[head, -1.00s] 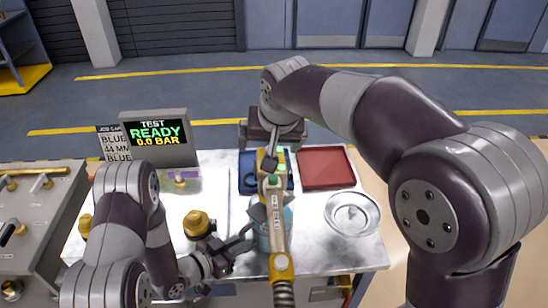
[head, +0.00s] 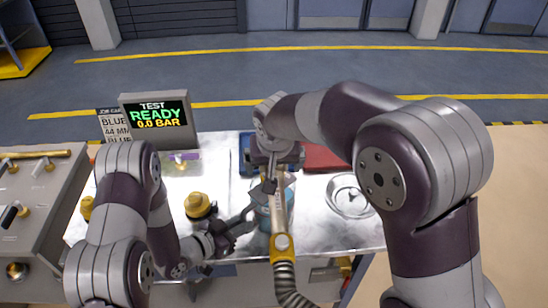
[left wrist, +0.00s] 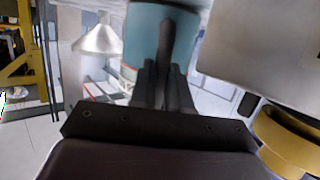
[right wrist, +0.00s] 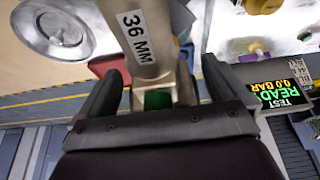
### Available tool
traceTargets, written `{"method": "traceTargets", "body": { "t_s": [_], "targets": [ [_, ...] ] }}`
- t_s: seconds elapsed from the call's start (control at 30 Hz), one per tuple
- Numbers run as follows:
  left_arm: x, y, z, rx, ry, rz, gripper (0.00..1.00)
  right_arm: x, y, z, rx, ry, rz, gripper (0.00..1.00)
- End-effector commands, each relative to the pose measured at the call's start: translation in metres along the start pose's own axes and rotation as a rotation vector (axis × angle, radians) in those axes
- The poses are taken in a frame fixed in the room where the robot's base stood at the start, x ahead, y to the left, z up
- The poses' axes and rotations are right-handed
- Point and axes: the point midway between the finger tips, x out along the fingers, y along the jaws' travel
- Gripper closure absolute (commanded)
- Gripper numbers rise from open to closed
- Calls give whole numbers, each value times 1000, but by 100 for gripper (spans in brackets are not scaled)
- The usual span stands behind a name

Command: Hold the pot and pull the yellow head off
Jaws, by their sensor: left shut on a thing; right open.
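The blue-teal pot (head: 262,222) stands near the bench's front edge. My left gripper (head: 248,218) is shut on its side; the left wrist view shows the fingers against the pot's wall (left wrist: 150,35). The head, a pale grey body with a yellow collar (head: 282,245) and a ribbed hose, is at the pot in the head view; the join is hidden. My right gripper (head: 270,183) is open at the head's far end.
A yellow-topped fitting (head: 199,206) stands left of the pot. A round metal dish (head: 350,197) is at right. Red (head: 325,158) and blue (head: 245,160) trays lie behind, partly hidden by my right arm. A screen (head: 158,118) reads READY 0.0 BAR.

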Motion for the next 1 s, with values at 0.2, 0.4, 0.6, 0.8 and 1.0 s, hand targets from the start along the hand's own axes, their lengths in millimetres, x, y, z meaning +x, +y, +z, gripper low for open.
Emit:
{"method": "traceTargets", "body": {
  "t_s": [0.2, 0.4, 0.6, 0.8, 1.0],
  "targets": [
    [0, 0, 0, 1, 0, -1, 100, 0, 0, 0, 0, 0, 0, 13],
    [0, 0, 0, 1, 1, -1, 100, 0, 0, 0, 0, 0, 0, 78],
    [0, 0, 0, 1, 0, 0, 100, 0, 0, 0, 0, 0, -1, 100],
    [0, 0, 0, 1, 0, 0, 100, -3, 0, -1, 0, 1, -1, 100],
    [0, 0, 0, 0, 0, -1, 100, -11, 0, -6, 0, 3, -1, 100]
  ]
}}
